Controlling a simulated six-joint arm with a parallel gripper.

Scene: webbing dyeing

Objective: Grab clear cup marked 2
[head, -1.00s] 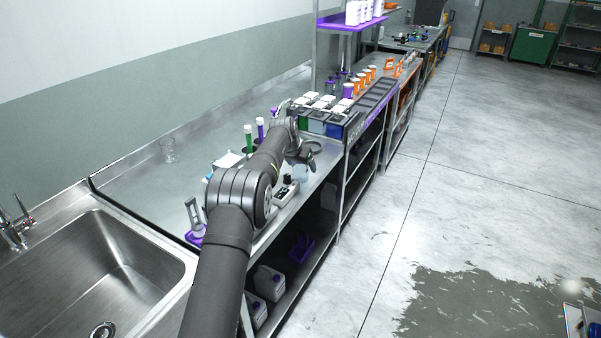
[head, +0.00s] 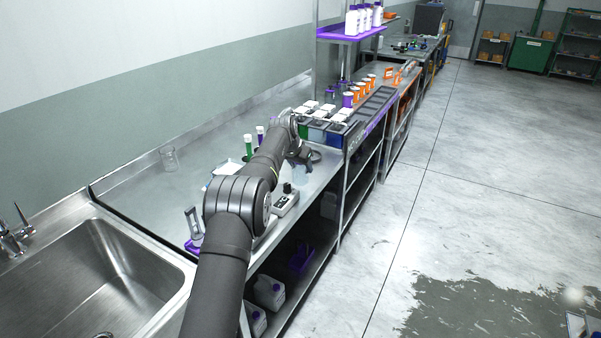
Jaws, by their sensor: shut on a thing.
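My gripper (head: 303,164) is over the front part of the steel bench, beyond my forearm. It is shut on a clear cup (head: 300,174), which shows faintly just below the fingers. The cup's marking cannot be read, and my arm hides part of the area around it. Another clear cup or beaker (head: 168,158) stands alone at the back left of the bench, well apart from my gripper; no number can be read on it.
A small grey device with a black knob (head: 286,200) sits near the bench's front edge. Green and purple capped tubes (head: 249,146) stand behind my forearm. Dye tanks with white lids (head: 318,112) stand beyond my gripper. A sink (head: 95,275) is at left.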

